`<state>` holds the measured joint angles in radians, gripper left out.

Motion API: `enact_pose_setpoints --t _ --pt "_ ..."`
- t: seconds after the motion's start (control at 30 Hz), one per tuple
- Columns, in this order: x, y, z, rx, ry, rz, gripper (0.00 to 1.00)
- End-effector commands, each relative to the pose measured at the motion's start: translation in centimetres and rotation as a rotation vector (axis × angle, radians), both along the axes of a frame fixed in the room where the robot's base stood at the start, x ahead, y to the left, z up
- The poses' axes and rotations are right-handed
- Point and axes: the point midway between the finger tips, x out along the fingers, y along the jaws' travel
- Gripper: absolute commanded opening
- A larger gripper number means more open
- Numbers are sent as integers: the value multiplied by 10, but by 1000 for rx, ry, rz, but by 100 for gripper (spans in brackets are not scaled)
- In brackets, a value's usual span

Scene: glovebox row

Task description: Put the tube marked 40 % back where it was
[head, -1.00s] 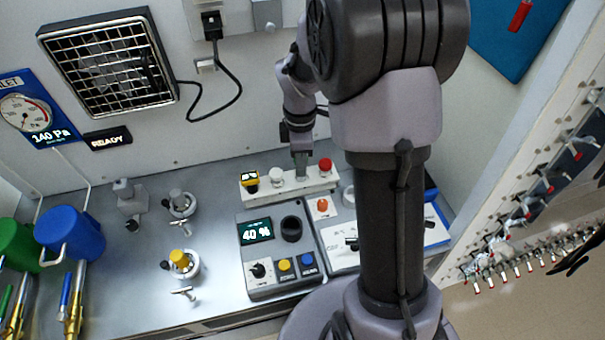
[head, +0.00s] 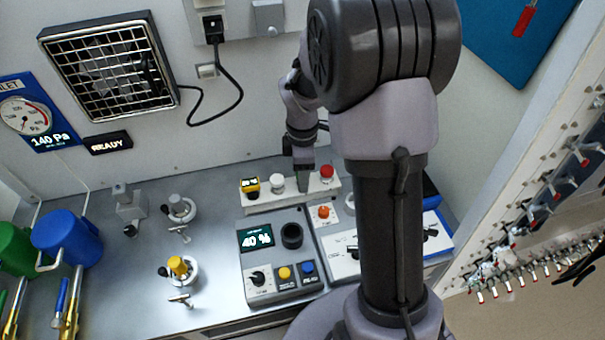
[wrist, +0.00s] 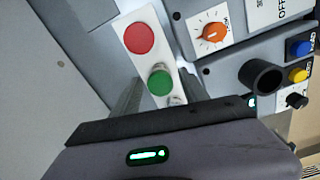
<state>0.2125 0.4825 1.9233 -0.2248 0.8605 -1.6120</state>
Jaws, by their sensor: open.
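A pale tube rack (head: 262,205) stands near the back wall. Along it I see a yellow cap with a dark label (head: 250,187), a white cap (head: 277,184) and a red cap (head: 327,173). My gripper (head: 302,183) is at the rack between the white and red caps. In the wrist view the open fingers (wrist: 156,92) are on either side of a green cap (wrist: 160,82), which stands beside the red cap (wrist: 139,38). The green cap is hidden in the head view. I cannot read a 40 % mark on any tube.
A grey instrument in front of the rack has a display (head: 256,238) reading 40 % and a dark round well (head: 291,235) that looks empty. An orange knob (head: 323,212) is to its right.

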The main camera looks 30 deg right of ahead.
Motion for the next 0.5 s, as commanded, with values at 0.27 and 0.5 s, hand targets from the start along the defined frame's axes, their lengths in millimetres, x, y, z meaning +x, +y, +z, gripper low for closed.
enact_pose_setpoints --t 0.27,0.5 --pt "1 0 83 -1 -4 -1 52" --pt "-1 2 119 0 -12 -21 52"
